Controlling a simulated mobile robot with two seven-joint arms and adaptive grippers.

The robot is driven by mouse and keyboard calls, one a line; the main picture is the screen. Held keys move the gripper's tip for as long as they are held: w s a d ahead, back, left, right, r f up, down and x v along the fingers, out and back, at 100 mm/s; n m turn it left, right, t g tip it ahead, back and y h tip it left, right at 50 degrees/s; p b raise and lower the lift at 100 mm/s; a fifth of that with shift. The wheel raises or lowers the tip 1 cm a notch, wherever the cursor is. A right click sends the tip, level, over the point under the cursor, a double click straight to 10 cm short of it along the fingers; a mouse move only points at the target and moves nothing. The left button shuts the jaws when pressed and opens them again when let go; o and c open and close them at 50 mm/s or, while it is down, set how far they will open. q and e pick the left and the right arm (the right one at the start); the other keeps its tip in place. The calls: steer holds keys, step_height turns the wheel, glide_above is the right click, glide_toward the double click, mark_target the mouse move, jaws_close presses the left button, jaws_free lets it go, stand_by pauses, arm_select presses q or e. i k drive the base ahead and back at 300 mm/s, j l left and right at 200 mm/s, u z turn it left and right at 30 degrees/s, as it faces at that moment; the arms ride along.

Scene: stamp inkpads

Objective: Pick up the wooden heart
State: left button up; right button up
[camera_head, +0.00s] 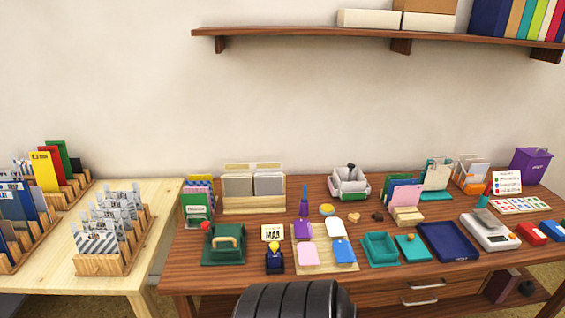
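A small tan wooden piece (354,217), which looks like the wooden heart, lies flat on the brown desk (370,285) near the middle. It is too small for me to be sure of its outline. Nothing covers it. A small dark piece (377,217) lies just to its right, and a round orange-rimmed dish (327,210) sits to its left. Neither of my grippers shows in the head view.
A wooden tray (325,255) with coloured pads is in front of the piece. A shelf (330,38) hangs above.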

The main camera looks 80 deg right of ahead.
mark_target(354, 218)
steer(key=z, duration=1.9)
steer(key=j, duration=0.05)
